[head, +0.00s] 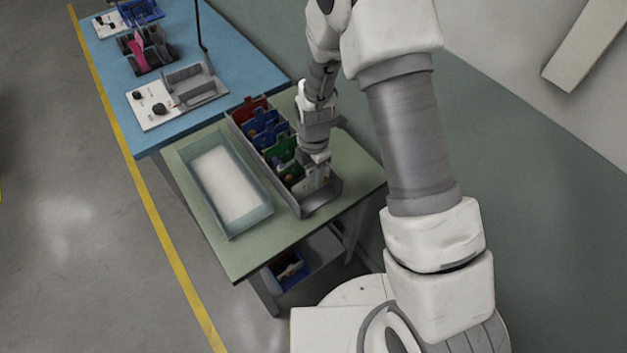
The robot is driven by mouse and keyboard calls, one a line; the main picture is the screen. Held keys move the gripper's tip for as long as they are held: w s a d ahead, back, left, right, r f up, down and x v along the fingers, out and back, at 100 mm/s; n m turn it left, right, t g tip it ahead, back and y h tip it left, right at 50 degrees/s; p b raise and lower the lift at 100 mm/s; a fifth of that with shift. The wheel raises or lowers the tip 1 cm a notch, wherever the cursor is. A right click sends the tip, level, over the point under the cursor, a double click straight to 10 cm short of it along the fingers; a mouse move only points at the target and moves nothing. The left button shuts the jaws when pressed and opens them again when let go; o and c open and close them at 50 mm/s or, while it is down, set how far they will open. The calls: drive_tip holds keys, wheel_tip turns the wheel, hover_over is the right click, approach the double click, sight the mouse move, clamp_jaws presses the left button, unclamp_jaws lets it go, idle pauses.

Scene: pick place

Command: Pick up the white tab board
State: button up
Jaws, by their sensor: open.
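A grey open bin (322,203) on the green table holds a row of upright boards in red, blue, green and a pale colour. The pale board (307,183), which looks like the white tab board, stands at the near end of the row, partly hidden by my gripper. My gripper (318,172) points down into the near end of the bin, right at the pale board. It is open. The fingertips are small and partly hidden, so I cannot tell whether they straddle the board or touch it.
A red board (249,107), blue boards (266,127) and a green board (285,153) stand farther back in the bin. A pale blue-green tray (228,187), seemingly empty, lies to its left. A blue table (205,40) with fixtures adjoins behind. A blue bin (287,270) sits on a lower shelf.

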drive_tip(key=shift+c, duration=0.3)
drive_tip(key=shift+f, duration=0.1)
clamp_jaws()
drive_tip(key=shift+s, duration=0.1)
wheel_tip(320, 180, up, 10)
drive_tip(key=shift+r, duration=0.1)
idle(0.4)
drive_tip(key=shift+r+p, duration=1.15)
drive_tip(key=shift+r, duration=0.2)
